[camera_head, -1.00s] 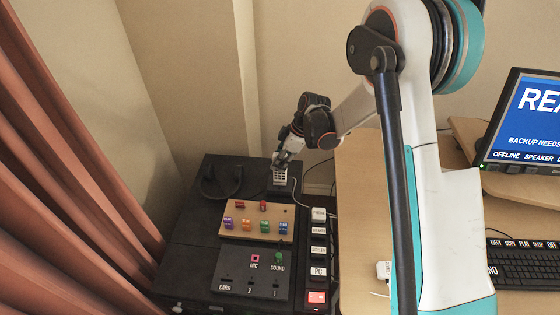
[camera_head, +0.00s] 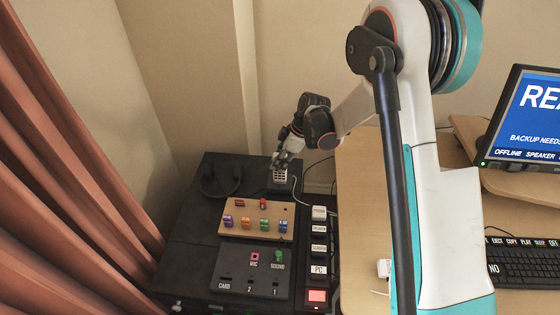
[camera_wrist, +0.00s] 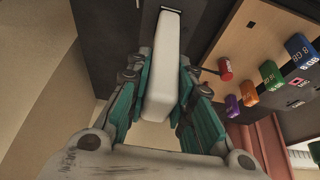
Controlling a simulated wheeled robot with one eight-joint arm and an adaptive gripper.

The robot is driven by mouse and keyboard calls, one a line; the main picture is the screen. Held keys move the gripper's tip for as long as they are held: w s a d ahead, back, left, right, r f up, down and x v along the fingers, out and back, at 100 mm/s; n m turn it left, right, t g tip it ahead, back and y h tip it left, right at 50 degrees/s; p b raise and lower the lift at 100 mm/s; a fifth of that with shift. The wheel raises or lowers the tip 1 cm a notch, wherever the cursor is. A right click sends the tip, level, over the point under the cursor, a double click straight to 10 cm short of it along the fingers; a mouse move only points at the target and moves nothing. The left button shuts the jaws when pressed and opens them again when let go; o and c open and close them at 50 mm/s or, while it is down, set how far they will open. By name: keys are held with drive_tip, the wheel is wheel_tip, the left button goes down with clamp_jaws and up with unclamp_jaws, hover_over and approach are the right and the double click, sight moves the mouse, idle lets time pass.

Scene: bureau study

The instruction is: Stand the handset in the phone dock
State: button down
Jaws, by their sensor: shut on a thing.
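The handset (camera_wrist: 163,70) is a long pale bar between the teal fingers of my gripper (camera_wrist: 160,100) in the wrist view. My gripper is shut on its sides. In the head view my gripper (camera_head: 284,160) is at the far right of the black cabinet, and the handset's pale keypad face (camera_head: 280,176) shows just below the fingers. In the wrist view the far end of the handset meets a small dark piece (camera_wrist: 171,11), which may be the phone dock. I cannot tell whether the handset is seated in it or only above it.
A wooden board (camera_head: 232,228) with coloured blocks lies in front of the handset on the black cabinet (camera_head: 190,245). A column of labelled keys (camera_head: 319,247) runs along the right. The desk (camera_head: 358,185) stands further right.

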drive_tip(key=shift+f, duration=0.1)
drive_tip(key=c, duration=1.3)
unclamp_jaws()
drive_tip(key=s+d+r+m+t+h, duration=0.15)
drive_tip(key=s+d+r, duration=0.25)
drive_tip(key=r, duration=0.6)
drive_tip(key=s+d+r+m, duration=0.3)
drive_tip(key=s+r, duration=0.1)
drive_tip(key=r, duration=0.6)
drive_tip(key=s+d+r+m+t+h, duration=0.1)
drive_tip(key=s+d+m, duration=0.1)
drive_tip(key=s, duration=0.5)
drive_tip(key=s+d+r+m+t+h, duration=0.1)
drive_tip(key=s+d+r+m+t, duration=0.1)
drive_tip(key=s+m, duration=0.3)
drive_tip(key=s+d+r+m+t+h, duration=0.1)
drive_tip(key=s+m, duration=0.3)
drive_tip(key=s, duration=0.7)
drive_tip(key=shift+d+r+t, duration=0.45)
drive_tip(key=shift+d+r, duration=0.2)
drive_tip(key=shift+d, duration=0.2)
